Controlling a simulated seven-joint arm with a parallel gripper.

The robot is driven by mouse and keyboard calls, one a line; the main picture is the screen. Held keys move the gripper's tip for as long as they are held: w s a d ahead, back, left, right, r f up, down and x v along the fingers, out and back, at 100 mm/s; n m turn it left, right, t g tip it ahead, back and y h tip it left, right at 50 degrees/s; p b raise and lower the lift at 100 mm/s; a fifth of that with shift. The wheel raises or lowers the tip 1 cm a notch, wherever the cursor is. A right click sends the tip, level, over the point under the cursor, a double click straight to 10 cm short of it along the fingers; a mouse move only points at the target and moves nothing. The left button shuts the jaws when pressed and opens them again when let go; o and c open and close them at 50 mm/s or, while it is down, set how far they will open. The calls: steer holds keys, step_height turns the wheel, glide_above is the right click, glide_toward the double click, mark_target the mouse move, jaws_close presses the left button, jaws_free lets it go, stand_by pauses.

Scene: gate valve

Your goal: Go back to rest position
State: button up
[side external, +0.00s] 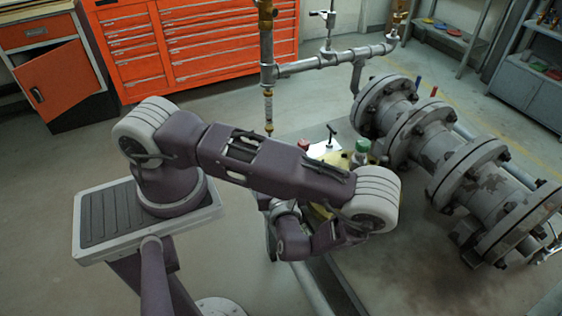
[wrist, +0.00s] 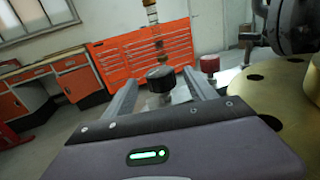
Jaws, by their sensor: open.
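My gripper (wrist: 162,76) is open, with its two grey fingers spread apart in the wrist view. A black-topped knob (wrist: 160,72) shows between the fingers; I cannot tell how far beyond them it is, and nothing is visibly clamped. In the side external view my arm is folded over the work area, and its elbow and wrist hide the fingertips. The large grey flanged gate valve and pipe (side external: 440,160) lie to the right of my arm.
A red-capped item (wrist: 210,64) and a brass-coloured disc with holes (wrist: 275,90) are close on the right. A green-capped bottle (side external: 362,148) and a T-handle (side external: 331,135) stand behind my arm. Vertical pipework (side external: 267,70) rises behind. Orange cabinets (side external: 200,40) line the wall.

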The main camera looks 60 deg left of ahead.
steer(key=s+d+r+n+h, duration=0.3)
steer(key=d+r+n+h, duration=0.1)
steer(key=r+n, duration=0.3)
steer(key=s+d+r+n+h, duration=0.3)
steer(key=d+r+n+h, duration=0.2)
steer(key=r, duration=0.7)
steer(key=s+d+r+n+h, duration=0.3)
steer(key=d+r+n+h, duration=0.1)
steer(key=r+n+h, duration=0.4)
step_height(320, 180, up, 2)
steer(key=shift+s+d+r+n+t, duration=0.2)
steer(key=shift+s+d+n+t, duration=0.1)
steer(key=shift+n, duration=0.4)
